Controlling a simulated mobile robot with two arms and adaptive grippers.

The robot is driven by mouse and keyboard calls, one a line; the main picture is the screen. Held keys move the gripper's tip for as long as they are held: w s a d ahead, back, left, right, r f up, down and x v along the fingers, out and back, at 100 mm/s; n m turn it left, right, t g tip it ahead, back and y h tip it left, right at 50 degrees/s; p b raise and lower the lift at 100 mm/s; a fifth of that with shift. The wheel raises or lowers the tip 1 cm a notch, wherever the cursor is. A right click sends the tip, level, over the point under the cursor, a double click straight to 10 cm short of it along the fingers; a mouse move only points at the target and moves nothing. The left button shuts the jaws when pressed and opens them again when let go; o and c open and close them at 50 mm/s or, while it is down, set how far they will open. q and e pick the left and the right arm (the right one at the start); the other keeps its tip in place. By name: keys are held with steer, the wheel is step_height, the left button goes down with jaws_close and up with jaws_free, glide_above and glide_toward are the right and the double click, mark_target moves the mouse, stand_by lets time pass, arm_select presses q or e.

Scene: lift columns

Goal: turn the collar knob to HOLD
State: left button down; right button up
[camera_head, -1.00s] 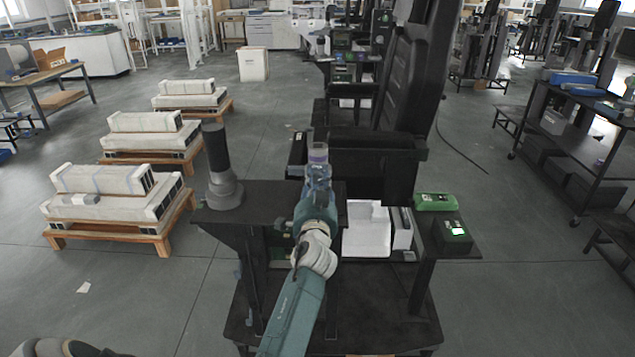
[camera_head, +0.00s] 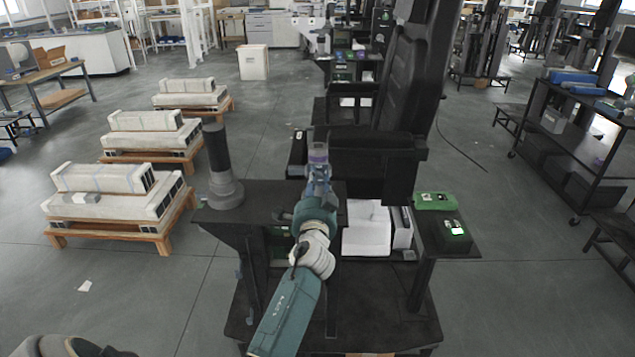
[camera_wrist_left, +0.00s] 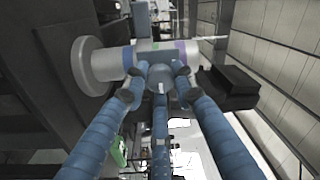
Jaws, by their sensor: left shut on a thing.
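The collar knob (camera_head: 318,153) shows small in the head view, pale with a purple band, at the front of the black column. In the left wrist view it is a light grey cylinder (camera_wrist_left: 108,64) with a wide round flange at its left, blue and purple bands and a small green mark. My left gripper (camera_head: 318,172) reaches it from the front. In the wrist view its blue fingers (camera_wrist_left: 158,80) are shut on the collar, and their tips hide part of it. Any lettering is too small to read. My right gripper is not in view.
A dark grey post (camera_head: 218,165) on a round base stands left of the arm. A green box (camera_head: 435,201) and a black box with a lit display (camera_head: 455,233) sit on the right shelf.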

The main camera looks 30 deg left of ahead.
arm_select(q)
steer(key=shift+a+r, duration=0.15)
steer(key=shift+r, duration=0.05)
steer(key=c, duration=1.4)
jaws_free()
steer(key=shift+c, duration=0.2)
steer(key=shift+o, duration=0.2)
steer(key=shift+a+f, duration=0.1)
steer(key=shift+f, duration=0.05)
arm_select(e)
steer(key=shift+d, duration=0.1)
arm_select(q)
steer(key=v, duration=1.2)
steer(key=shift+w, duration=0.1)
